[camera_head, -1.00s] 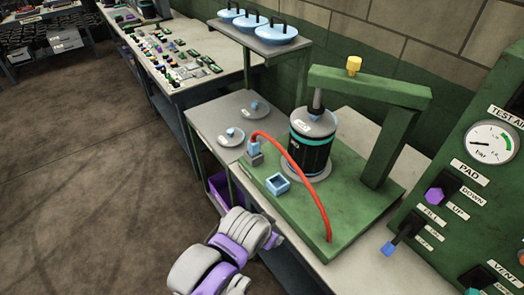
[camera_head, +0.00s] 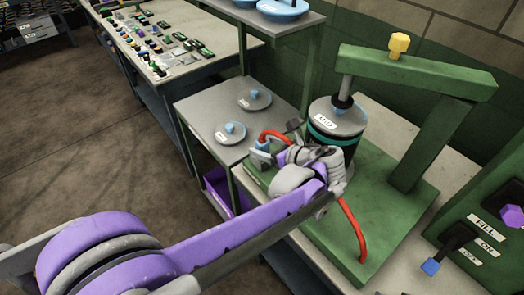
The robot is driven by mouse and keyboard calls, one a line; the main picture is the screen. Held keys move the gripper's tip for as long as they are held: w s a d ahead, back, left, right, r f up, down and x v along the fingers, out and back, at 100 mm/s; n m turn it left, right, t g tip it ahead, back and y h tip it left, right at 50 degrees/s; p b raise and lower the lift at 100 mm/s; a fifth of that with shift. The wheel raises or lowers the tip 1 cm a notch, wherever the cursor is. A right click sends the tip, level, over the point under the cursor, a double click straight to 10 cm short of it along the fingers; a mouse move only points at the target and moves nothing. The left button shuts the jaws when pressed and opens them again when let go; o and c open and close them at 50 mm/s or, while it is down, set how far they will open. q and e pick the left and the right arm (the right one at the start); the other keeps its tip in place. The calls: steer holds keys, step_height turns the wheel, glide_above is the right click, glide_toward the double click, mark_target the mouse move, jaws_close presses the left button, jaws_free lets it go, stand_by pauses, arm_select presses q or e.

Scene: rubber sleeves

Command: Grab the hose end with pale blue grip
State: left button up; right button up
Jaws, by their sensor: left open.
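The red hose (camera_head: 352,228) arches over the green bench plate (camera_head: 330,240); its middle is hidden behind my left arm. Its pale blue grip (camera_head: 262,145) shows as a small patch at the far left end of the plate, partly covered by my gripper. My left gripper (camera_head: 277,142) is open, with its dark fingers spread just at the right of the pale blue grip. I cannot tell whether a finger touches it. My right gripper is not in view.
A dark canister with a grey lid (camera_head: 336,118) stands under the green press arm (camera_head: 420,72), close to my left wrist. A grey side table (camera_head: 240,118) holds two small lids with blue knobs. A control panel (camera_head: 490,225) stands at the right.

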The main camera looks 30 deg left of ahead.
arm_select(q)
steer(key=x, duration=0.4)
steer(key=f+x, duration=0.1)
steer(key=x, duration=0.1)
steer(key=shift+w+d+f, duration=0.1)
steer(key=shift+w, duration=0.2)
jaws_close()
